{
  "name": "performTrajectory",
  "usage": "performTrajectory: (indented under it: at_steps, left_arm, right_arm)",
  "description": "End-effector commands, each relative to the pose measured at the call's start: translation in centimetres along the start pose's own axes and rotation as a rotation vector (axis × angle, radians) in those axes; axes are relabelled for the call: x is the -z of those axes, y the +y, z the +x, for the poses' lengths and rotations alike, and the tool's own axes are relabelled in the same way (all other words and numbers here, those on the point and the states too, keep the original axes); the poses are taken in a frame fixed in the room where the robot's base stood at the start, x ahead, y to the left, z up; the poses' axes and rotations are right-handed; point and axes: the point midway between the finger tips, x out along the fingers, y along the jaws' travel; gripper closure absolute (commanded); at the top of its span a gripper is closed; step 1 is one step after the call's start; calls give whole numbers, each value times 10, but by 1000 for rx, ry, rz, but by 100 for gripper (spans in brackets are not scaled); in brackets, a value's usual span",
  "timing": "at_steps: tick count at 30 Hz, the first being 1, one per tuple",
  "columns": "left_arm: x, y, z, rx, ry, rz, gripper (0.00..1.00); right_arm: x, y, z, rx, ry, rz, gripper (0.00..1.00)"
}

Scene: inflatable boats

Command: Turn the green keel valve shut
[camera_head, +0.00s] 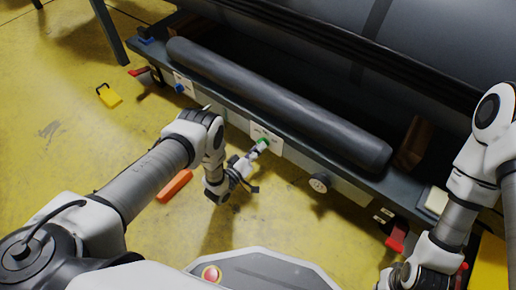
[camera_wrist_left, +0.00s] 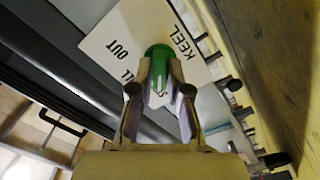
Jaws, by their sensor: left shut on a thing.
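The green keel valve (camera_head: 263,142) sits on a white plate (camera_head: 268,134) on the front side of the grey bench. In the left wrist view the green valve knob (camera_wrist_left: 158,51) stands in front of the white plate (camera_wrist_left: 115,35), which reads "KEEL" and "OUT"; other lettering is partly hidden by my fingers. My left gripper (camera_head: 255,151) reaches the valve from the front, and its fingers (camera_wrist_left: 160,78) are shut on the green knob. My right arm is at the lower right of the head view; its gripper does not show clearly.
A long dark grey tube (camera_head: 275,100) lies on the bench above the valve. A blue knob (camera_head: 180,88) is to the left and a round grey knob (camera_head: 320,182) to the right. An orange block (camera_head: 175,185) and a yellow padlock-like item (camera_head: 109,96) lie on the yellow floor.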

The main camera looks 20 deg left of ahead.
Motion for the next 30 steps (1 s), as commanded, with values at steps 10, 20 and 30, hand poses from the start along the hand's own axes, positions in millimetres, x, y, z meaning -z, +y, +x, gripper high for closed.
performTrajectory:
  at_steps: [10,20,30]
  left_arm:
    - [0,0,0,0,0,0,58]
    - [0,-1,-32,6,-2,-1,58]
    - [0,-1,-110,3,-1,0,58]
  right_arm:
    - [0,0,0,0,0,0,100]
    - [0,0,0,0,0,0,100]
    - [0,0,0,0,0,0,100]
